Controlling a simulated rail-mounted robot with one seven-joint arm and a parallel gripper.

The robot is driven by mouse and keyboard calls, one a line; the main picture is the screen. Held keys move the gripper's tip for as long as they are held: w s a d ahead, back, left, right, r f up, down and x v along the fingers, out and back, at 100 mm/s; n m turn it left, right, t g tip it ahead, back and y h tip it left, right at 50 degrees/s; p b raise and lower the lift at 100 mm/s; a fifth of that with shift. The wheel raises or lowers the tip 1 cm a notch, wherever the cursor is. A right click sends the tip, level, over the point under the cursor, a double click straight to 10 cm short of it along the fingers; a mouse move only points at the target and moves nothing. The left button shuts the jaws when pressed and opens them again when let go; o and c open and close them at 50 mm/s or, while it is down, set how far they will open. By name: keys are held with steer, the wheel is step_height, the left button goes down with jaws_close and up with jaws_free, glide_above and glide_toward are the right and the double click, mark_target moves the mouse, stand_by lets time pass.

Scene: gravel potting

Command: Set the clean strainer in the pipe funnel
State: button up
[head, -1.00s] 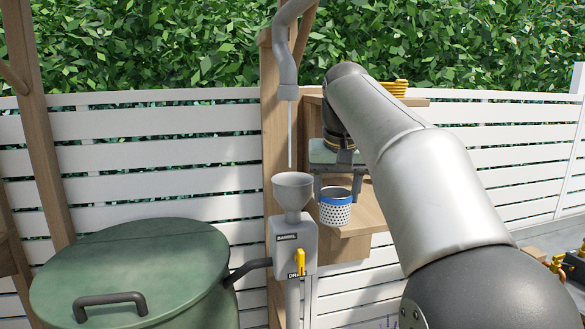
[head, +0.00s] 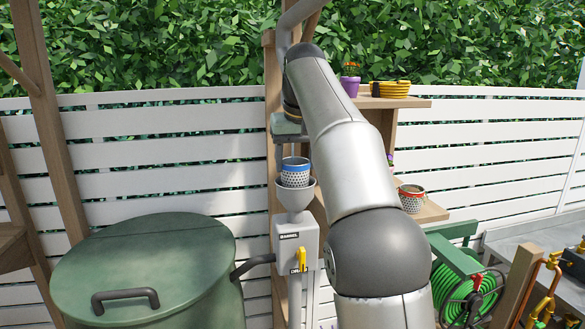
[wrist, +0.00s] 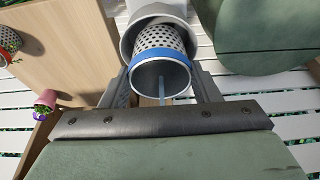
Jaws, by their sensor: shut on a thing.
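The blue-banded strainer (head: 295,175), a white perforated cup, is upright at the mouth of the grey pipe funnel (head: 296,196). Its lower part overlaps the funnel's rim; whether it rests on the funnel I cannot tell. My gripper (head: 295,159) is shut on the strainer near its top, with one finger at each side. In the wrist view the strainer (wrist: 160,42) sits between the fingers, with the funnel's rim (wrist: 127,40) around its far end. A red-banded strainer (head: 411,203) with dark contents stands on the lower shelf at right.
The spout pipe (head: 283,48) hangs above the funnel, close to my gripper. A valve box with a yellow lever (head: 302,258) is below the funnel. The green barrel (head: 140,262) stands at left. The upper shelf (head: 405,102) holds a purple pot and a yellow coil.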

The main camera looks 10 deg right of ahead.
mark_target(299, 170)
steer(key=shift+f, duration=0.6)
steer(key=shift+f, duration=0.1)
steer(key=shift+f, duration=0.25)
steer(key=o, duration=1.1)
steer(key=shift+r, duration=0.1)
steer(key=shift+r, duration=0.3)
steer(key=shift+v, duration=3.7)
